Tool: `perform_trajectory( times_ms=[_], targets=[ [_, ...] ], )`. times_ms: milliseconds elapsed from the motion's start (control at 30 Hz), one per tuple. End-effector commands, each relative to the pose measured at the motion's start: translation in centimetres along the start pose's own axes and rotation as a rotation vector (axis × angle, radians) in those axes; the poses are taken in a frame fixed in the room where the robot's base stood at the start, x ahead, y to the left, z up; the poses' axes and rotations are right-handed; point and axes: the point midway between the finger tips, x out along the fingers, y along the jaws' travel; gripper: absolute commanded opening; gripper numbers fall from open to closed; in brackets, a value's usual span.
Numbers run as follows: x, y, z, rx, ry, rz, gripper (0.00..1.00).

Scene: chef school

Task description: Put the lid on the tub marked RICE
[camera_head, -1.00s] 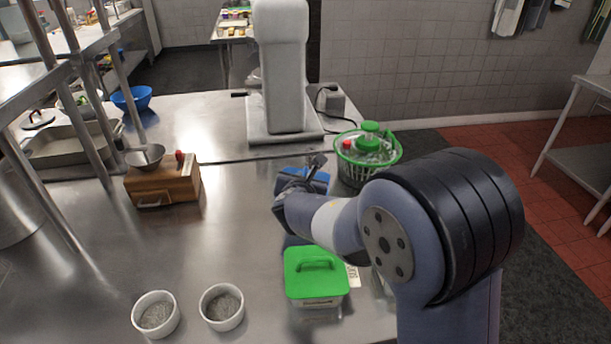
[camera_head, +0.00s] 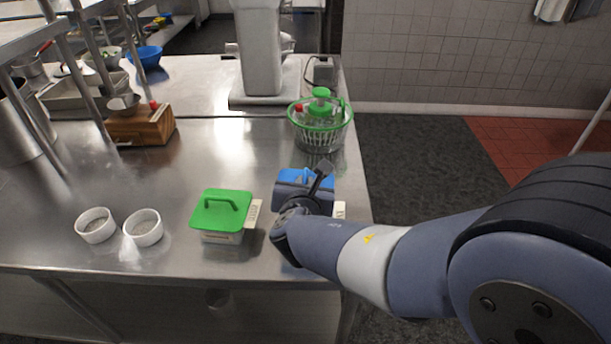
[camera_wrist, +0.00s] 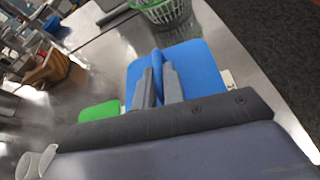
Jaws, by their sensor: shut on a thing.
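My gripper (camera_wrist: 158,87) is shut on the upright handle of a blue lid (camera_wrist: 197,68). In the head view the blue lid (camera_head: 290,190) is near the counter's right edge, partly hidden by my gripper (camera_head: 322,172). I cannot tell whether it is held clear or touches something beneath. A pale label or card (camera_head: 340,209) shows just right of my wrist; any tub there is hidden. A pale tub (camera_head: 222,238) with a green lid (camera_head: 221,209) stands to the left. A card with unreadable marks (camera_head: 253,216) is beside it. No RICE marking is legible.
Two white bowls with grey contents (camera_head: 143,228) stand left of the green-lidded tub. A wooden box (camera_head: 142,127) and a mixer (camera_head: 262,60) are farther back. The middle of the steel counter (camera_head: 215,160) is clear.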

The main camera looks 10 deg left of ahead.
Motion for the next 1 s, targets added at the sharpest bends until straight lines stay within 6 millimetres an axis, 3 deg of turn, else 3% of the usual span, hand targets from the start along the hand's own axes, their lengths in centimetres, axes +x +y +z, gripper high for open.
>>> perform_trajectory(
  times_ms=[267, 733, 1000],
  targets=[
    [0.0, -0.1, -0.7, -0.002, -0.001, 0.001, 0.00],
    [1.6, -0.7, -4.5, -0.002, -0.002, 0.001, 0.00],
    [2.0, -0.8, -5.4, -0.001, -0.001, 0.001, 0.00]
  ],
)
